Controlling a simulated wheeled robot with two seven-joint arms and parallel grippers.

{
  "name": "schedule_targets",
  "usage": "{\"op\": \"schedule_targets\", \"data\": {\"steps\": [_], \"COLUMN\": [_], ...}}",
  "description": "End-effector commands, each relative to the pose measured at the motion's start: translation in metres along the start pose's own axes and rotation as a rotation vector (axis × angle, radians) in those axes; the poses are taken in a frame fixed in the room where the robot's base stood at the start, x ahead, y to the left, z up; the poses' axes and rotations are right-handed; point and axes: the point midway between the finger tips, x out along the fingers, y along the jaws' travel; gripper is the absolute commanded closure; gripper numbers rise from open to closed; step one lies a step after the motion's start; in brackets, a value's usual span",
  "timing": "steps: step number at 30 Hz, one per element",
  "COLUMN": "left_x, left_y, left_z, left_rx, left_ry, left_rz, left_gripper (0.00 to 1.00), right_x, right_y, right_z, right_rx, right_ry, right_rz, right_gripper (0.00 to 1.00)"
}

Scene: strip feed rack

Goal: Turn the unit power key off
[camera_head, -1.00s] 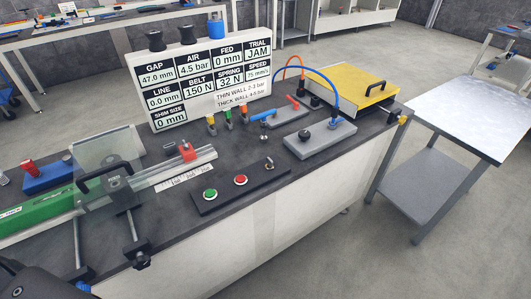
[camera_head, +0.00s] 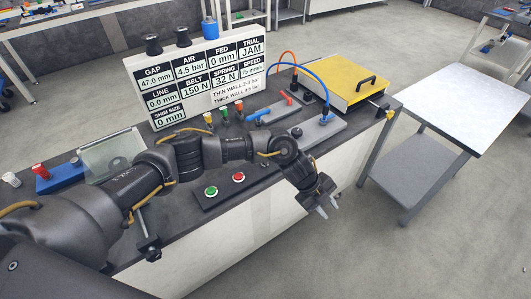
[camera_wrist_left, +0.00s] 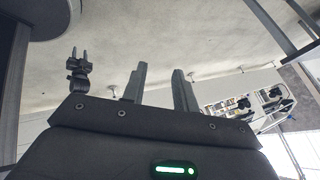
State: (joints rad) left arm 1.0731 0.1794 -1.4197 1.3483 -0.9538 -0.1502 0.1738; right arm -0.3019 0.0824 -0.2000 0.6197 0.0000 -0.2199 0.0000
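A dark control box (camera_head: 206,204) at the front edge of the bench carries a green button (camera_head: 211,190) and a red button (camera_head: 238,177). The power key at its right end is hidden behind my left arm in the head view. My left gripper (camera_head: 328,209) hangs past the bench's front edge, right of the box, pointing down, open and empty. Its two fingers also show apart in the left wrist view (camera_wrist_left: 158,88). A small dark two-fingered gripper, my right one (camera_wrist_left: 80,54), appears at the left of the left wrist view, fingers apart and empty.
A white sign board (camera_head: 200,82) stands behind. A grey plate with a blue hose (camera_head: 318,133) and a yellow-topped box (camera_head: 345,82) lie to the right. A clear guard (camera_head: 110,155) is at left.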

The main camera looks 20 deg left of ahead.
Motion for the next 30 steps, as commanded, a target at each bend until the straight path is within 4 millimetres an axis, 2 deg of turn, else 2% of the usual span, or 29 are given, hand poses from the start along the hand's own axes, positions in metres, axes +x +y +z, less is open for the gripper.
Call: {"op": "schedule_targets", "data": {"steps": [1,5,6,9,13,16,20,26,30], "left_x": [-0.030,-0.105,-0.129,-0.184,-0.233,-0.250,-0.254,-0.243,-0.223], "left_y": [-0.006,-0.008,-0.009,-0.012,-0.014,-0.015,-0.014,-0.008,0.002], "left_z": [0.027,0.086,0.100,0.127,0.144,0.149,0.151,0.156,0.167], "left_rx": [0.041,0.057,0.047,0.007,-0.042,-0.063,-0.069,-0.069,-0.070], "left_ry": [-0.071,-0.227,-0.271,-0.363,-0.439,-0.464,-0.471,-0.468,-0.468], "left_rz": [0.069,0.239,0.277,0.346,0.390,0.405,0.409,0.411,0.411], "left_gripper": [0.71,0.71,0.71,0.71,0.71,0.71,0.71,0.71,0.71], "right_x": [-0.003,-0.006,-0.007,-0.008,-0.009,-0.009,-0.010,-0.017,-0.027], "right_y": [-0.001,-0.002,-0.002,-0.003,-0.004,-0.004,-0.004,-0.003,-0.002], "right_z": [-0.001,-0.001,-0.001,-0.002,-0.003,-0.003,-0.003,-0.005,-0.005], "right_rx": [0.000,0.001,0.001,0.002,0.003,0.002,0.002,0.002,0.002], "right_ry": [0.000,0.000,0.001,0.001,0.002,0.002,0.002,0.004,0.004], "right_rz": [-0.001,-0.002,-0.003,-0.004,-0.005,-0.005,-0.004,-0.004,-0.003], "right_gripper": [0.64,0.64,0.64,0.64,0.64,0.64,0.64,0.64,0.64]}}
